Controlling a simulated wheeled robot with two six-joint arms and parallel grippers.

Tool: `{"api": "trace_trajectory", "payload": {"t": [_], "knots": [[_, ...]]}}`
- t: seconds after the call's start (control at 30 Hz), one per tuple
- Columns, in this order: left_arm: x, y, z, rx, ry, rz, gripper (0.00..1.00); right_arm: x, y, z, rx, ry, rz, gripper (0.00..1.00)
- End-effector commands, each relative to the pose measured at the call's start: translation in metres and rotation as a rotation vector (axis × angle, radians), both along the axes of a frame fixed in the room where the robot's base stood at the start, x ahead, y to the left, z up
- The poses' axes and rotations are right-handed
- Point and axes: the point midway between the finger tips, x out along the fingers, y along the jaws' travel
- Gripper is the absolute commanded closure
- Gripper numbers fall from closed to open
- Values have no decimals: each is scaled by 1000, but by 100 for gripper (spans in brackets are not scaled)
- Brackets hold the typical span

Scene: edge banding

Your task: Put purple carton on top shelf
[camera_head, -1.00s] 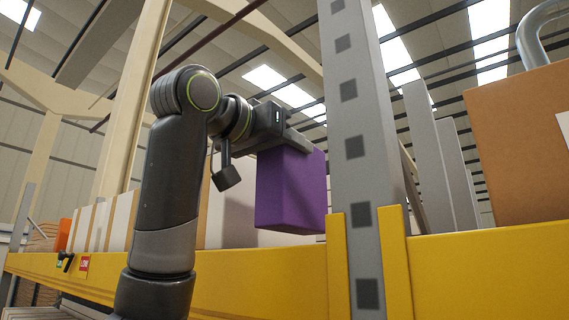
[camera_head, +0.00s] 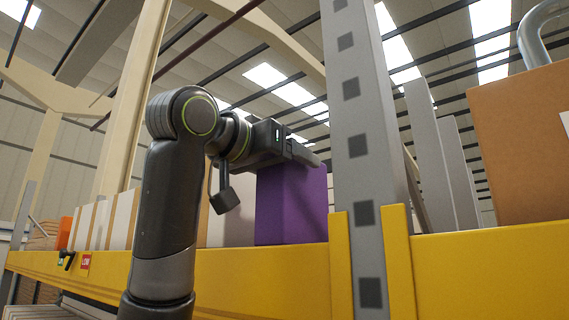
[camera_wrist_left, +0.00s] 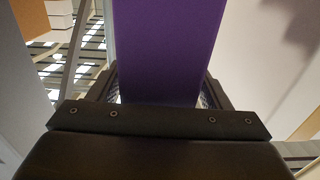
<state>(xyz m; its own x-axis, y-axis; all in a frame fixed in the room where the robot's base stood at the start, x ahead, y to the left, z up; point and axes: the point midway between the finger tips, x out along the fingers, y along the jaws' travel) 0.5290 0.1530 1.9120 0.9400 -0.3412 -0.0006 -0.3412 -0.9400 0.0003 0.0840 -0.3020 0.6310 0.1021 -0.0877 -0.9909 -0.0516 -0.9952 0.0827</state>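The purple carton (camera_head: 291,207) is upright at the top shelf, behind the yellow beam (camera_head: 270,270), which hides its lower edge. I cannot tell whether its base touches the shelf. My left gripper (camera_head: 305,158) is at the carton's top. In the left wrist view the carton (camera_wrist_left: 165,45) fills the space between the two fingers of the gripper (camera_wrist_left: 160,88), one on each side of it. My right gripper is not in view.
A grey perforated upright (camera_head: 357,150) stands just right of the carton. White and brown boxes (camera_head: 120,220) line the shelf to the left. A large brown box (camera_head: 515,150) stands at the right, beyond the upright.

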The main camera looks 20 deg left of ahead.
Motion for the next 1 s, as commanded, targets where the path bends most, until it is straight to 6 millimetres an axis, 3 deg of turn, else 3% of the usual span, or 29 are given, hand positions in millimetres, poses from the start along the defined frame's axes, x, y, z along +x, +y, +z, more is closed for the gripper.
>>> {"api": "trace_trajectory", "payload": {"t": [0.27, 0.6, 0.8, 1.0], "knots": [[-1, 0, 5, 0, 0, 0, 28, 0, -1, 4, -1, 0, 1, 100], [-61, 22, -2, -2, -5, 1, 28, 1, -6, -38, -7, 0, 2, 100], [-96, 35, 0, -1, -3, 1, 28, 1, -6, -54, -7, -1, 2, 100], [-111, 40, 1, 0, 1, 0, 28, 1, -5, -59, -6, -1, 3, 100]]}}
